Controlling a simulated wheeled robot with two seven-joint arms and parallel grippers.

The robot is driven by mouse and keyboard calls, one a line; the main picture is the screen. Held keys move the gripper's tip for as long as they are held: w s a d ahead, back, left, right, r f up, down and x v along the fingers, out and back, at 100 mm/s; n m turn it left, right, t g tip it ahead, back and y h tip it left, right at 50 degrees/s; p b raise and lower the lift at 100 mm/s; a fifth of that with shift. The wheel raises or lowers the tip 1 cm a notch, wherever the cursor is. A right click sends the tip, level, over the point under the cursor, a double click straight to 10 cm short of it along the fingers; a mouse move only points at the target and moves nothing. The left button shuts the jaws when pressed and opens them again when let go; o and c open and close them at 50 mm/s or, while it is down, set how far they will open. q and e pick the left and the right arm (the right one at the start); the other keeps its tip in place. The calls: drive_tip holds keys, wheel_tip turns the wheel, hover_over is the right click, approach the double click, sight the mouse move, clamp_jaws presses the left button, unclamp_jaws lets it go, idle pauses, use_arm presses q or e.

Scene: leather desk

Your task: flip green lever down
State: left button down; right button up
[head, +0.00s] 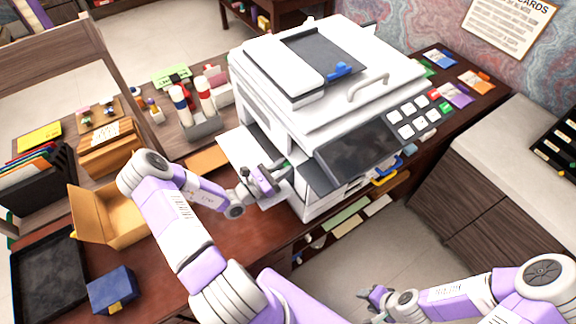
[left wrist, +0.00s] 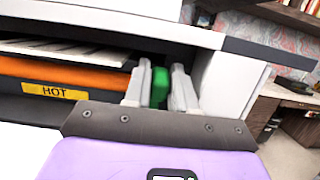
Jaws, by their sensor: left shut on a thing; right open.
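The green lever (left wrist: 159,86) is in the side opening of the white printer (head: 330,75), right of an orange roller (left wrist: 60,70) with a yellow HOT label (left wrist: 55,91). In the left wrist view my left gripper (left wrist: 160,84) has one finger on each side of the lever and is shut on it. In the head view my left gripper (head: 282,175) reaches into the printer's opened left side, and only a bit of green (head: 287,165) shows there. My right gripper (head: 372,300) is open and empty, low in the picture, away from the printer.
An opened white side panel (head: 238,150) lies beside the printer's opening, under my left arm. A pen holder (head: 203,125) stands left of it. An open cardboard box (head: 118,228), a black tray (head: 48,275) and a blue box (head: 111,289) are at the lower left.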

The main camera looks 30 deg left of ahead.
use_arm(q)
drive_tip(key=c, duration=1)
unclamp_jaws()
drive_tip(key=shift+s+a+f, duration=0.1)
drive_tip(key=shift+s+a, duration=0.05)
drive_tip(key=shift+s, duration=0.2)
drive_tip(key=s+a, duration=0.4)
drive_tip(key=s, duration=0.7)
drive_tip(key=shift+s+a+b, duration=0.3)
drive_tip(key=shift+a+b, duration=0.1)
drive_tip(key=shift+b, duration=0.05)
